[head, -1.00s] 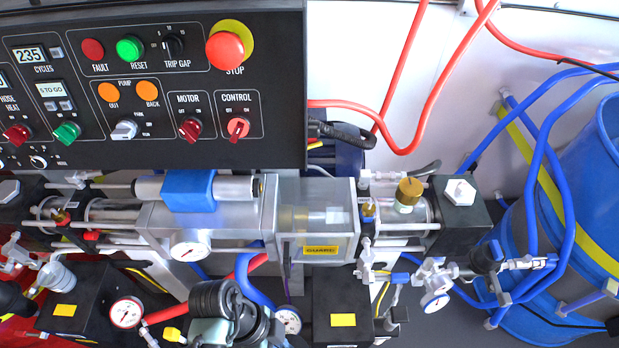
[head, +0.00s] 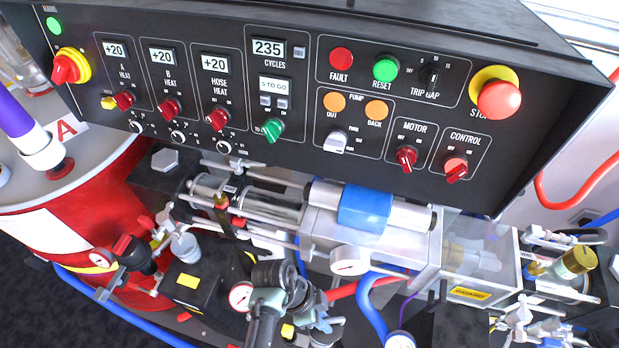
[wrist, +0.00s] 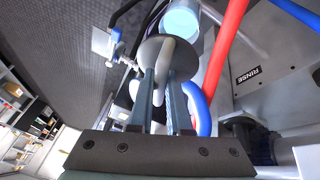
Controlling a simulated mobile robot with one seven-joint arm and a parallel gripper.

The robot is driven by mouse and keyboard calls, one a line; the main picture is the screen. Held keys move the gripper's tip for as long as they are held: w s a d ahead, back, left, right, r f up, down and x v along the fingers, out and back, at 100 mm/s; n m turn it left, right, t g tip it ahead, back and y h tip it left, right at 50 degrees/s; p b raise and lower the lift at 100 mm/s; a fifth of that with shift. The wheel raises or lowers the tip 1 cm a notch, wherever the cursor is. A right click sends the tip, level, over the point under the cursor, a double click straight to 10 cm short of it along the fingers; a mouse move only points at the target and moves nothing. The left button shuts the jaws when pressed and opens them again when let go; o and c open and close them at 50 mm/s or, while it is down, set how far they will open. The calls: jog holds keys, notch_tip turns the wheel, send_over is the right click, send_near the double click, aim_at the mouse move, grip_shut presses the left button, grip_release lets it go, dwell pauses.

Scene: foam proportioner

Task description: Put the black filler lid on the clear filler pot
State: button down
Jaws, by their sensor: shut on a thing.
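In the wrist view my gripper (wrist: 166,85) is shut on the raised pale loop handle of the dark round filler lid (wrist: 150,52). The lid's disc lies just past the fingertips. A pale blue, see-through round vessel (wrist: 181,20), which looks like the clear filler pot, shows beyond the lid at the top. The lid overlaps its near side, and I cannot tell the gap between them. In the head view a small greyish cup (head: 184,248) stands left of my arm; I cannot tell whether it is the same pot. My arm at the bottom centre hides part of the bench.
A red hose (wrist: 222,55) and a blue hose (wrist: 198,108) run close to the right of my fingers. The control panel (head: 290,160) overhangs the pump. A gauge (head: 241,296) and a black box (head: 215,275) stand left of my arm. Open floor lies far left.

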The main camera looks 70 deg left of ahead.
jog(key=shift+s+a, duration=0.1)
jog(key=shift+a, duration=0.15)
jog(key=shift+f, duration=0.25)
jog(key=shift+d+f+b, duration=0.1)
jog(key=shift+f+b, duration=0.5)
jog(key=shift+b, duration=0.2)
notch_tip(320, 180, down, 5)
jog(key=b, duration=0.5)
jog(key=shift+f, duration=0.15)
jog(key=shift+f+b, duration=0.5)
jog(key=shift+f, duration=0.05)
jog(key=c, duration=0.8)
grip_release()
jog(key=p+v, duration=0.1)
jog(key=v, duration=1.2)
jog(key=shift+p, duration=0.3)
